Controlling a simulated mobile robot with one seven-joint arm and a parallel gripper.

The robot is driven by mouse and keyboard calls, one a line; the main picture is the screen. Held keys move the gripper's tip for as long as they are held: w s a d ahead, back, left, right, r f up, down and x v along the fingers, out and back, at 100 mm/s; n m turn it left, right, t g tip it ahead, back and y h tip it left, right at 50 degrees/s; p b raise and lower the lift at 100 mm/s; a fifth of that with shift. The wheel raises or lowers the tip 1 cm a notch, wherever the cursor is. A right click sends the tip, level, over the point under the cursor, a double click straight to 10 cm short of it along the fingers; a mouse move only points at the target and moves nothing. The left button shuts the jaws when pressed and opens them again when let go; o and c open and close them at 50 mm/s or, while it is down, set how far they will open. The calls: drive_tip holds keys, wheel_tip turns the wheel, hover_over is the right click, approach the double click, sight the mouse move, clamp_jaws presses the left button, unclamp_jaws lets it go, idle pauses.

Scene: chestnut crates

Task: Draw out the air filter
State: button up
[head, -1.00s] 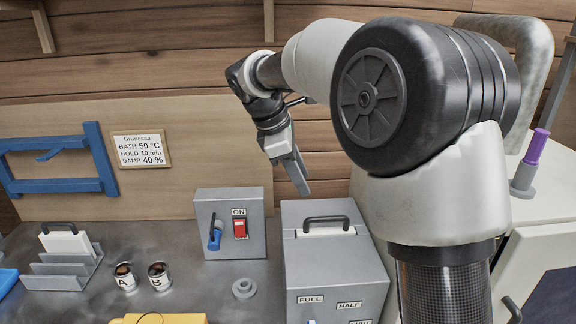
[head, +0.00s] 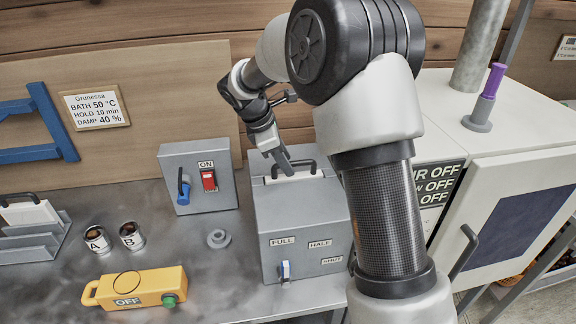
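A grey box (head: 305,222) stands on the metal bench, with labels FULL, HALF and SHUT on its front. A pale strip with a dark arched handle (head: 300,163) shows at its top; this looks like the filter, seated in the box, with most of it hidden. My gripper (head: 284,166) points down at the left part of the handle, overlapping it in the picture. I cannot tell whether it touches the handle, or whether its fingers are open or shut. A similar white panel with a dark handle (head: 27,212) stands in a grey rack (head: 35,243) at the left.
A switch box (head: 200,176) marked ON stands left of the grey box. Cups A (head: 97,241) and B (head: 131,237), a grey ring (head: 218,239) and a yellow OFF pendant (head: 135,288) lie on the bench. A white cabinet (head: 500,160) stands at the right.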

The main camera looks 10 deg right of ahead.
drive_tip(key=shift+x, duration=1.3)
clamp_jaws()
drive_tip(key=shift+r+p, duration=0.6)
drive_tip(key=shift+r, duration=0.05)
drive_tip(key=c, duration=0.7)
unclamp_jaws()
clamp_jaws()
